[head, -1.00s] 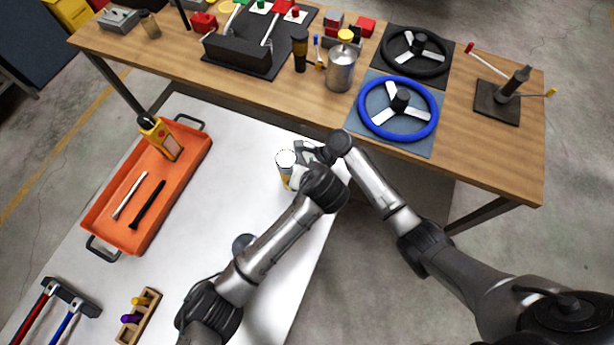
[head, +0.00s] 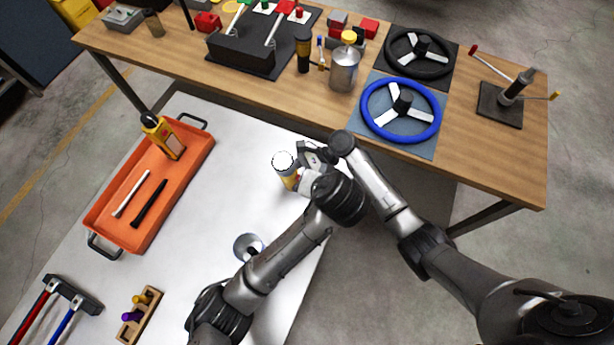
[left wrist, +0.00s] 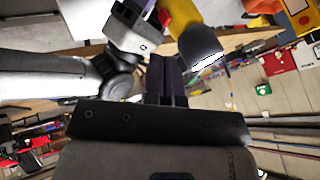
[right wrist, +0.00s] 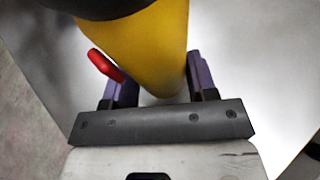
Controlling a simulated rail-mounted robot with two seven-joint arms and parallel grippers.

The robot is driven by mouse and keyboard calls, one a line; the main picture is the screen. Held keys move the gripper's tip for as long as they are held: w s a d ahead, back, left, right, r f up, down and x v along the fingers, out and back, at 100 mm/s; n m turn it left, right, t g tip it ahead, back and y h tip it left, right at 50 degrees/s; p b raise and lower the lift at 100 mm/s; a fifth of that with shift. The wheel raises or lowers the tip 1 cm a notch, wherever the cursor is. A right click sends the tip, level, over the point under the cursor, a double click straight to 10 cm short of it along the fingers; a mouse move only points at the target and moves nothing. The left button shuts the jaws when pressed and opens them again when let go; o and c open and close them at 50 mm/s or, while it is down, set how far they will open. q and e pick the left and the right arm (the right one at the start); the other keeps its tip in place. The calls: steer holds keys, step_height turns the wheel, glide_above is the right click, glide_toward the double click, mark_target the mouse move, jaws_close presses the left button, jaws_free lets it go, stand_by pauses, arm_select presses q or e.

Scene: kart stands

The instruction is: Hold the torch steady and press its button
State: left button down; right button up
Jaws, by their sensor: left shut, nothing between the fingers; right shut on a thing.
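The torch (head: 284,165) is yellow with a dark head and a pale round end, held above the right part of the white table. In the right wrist view its yellow body (right wrist: 150,45) sits between the fingers of my right gripper (right wrist: 158,88), with the red button (right wrist: 105,66) sticking out at the left. My right gripper (head: 303,153) is shut on it. My left gripper (left wrist: 166,75) is shut and empty, with the dark torch head (left wrist: 198,42) just beyond its fingertips. I cannot tell whether it touches the torch. In the head view the left fingers are mostly hidden.
An orange tray (head: 190,180) with a yellow device (head: 160,138) and two rods stands left on the white table (head: 225,205). A round thing (head: 248,246) lies beside my left forearm. A wooden bench (head: 295,95) with steering wheels runs behind.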

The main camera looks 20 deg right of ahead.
arm_select(q)
steer(key=shift+v, duration=0.8)
arm_select(e)
steer(key=shift+d+f, duration=0.1)
steer(key=shift+f, duration=0.1)
steer(key=o, duration=0.9)
steer(key=shift+r, duration=0.15)
steer(key=shift+o, duration=0.2)
steer(key=v, duration=1.2)
